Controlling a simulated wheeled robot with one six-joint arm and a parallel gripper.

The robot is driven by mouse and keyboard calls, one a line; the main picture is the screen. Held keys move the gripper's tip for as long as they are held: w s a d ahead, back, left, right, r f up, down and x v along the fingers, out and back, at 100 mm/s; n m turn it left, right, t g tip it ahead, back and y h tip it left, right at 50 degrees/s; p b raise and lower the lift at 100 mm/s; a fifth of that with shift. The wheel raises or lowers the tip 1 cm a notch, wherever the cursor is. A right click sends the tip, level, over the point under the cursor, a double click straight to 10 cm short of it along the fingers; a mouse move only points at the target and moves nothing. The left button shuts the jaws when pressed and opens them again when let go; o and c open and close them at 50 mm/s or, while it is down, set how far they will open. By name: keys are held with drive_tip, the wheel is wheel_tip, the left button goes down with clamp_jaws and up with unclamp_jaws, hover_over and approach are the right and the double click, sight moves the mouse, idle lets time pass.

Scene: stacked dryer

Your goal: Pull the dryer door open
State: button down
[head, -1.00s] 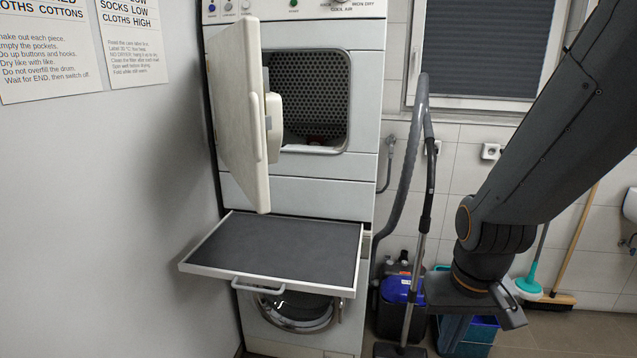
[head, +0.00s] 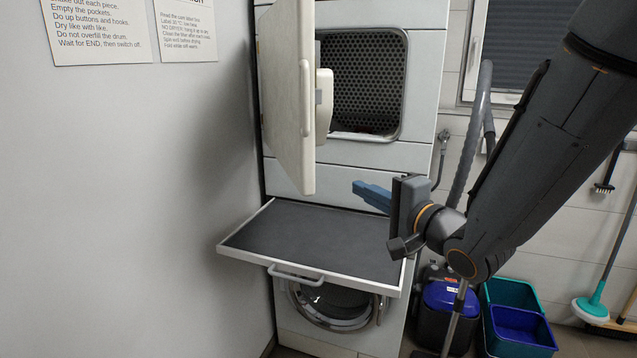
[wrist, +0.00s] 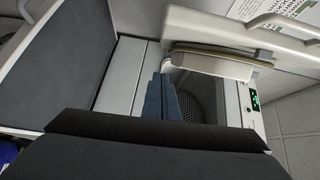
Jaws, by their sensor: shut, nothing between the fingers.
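The dryer door (head: 284,95) is white and stands swung wide open on the left side of the dryer, its handle edge toward me. The dryer's round-cornered opening (head: 365,85) shows a perforated drum back. In the wrist view the door (wrist: 235,35) crosses the top with its inner bulge (wrist: 212,64) below it. My gripper (head: 356,188) has blue-grey fingers pointing left, above the pull-out shelf and right of the door, apart from it. In the wrist view the shut fingers (wrist: 161,90) are empty, in front of the dryer opening.
A pull-out shelf (head: 320,235) with a dark top and white rim juts out below the door. A washer door (head: 335,305) lies beneath it. A wall stands close on the left. A vacuum (head: 448,300) and bins (head: 520,335) stand on the floor at right.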

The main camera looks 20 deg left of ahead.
drive_tip(key=w+a+p, duration=0.4)
drive_tip(key=a, duration=0.7)
drive_tip(key=shift+a+r+y, duration=0.2)
drive_tip(key=shift+r+y, duration=0.05)
drive_tip(key=shift+y, duration=0.05)
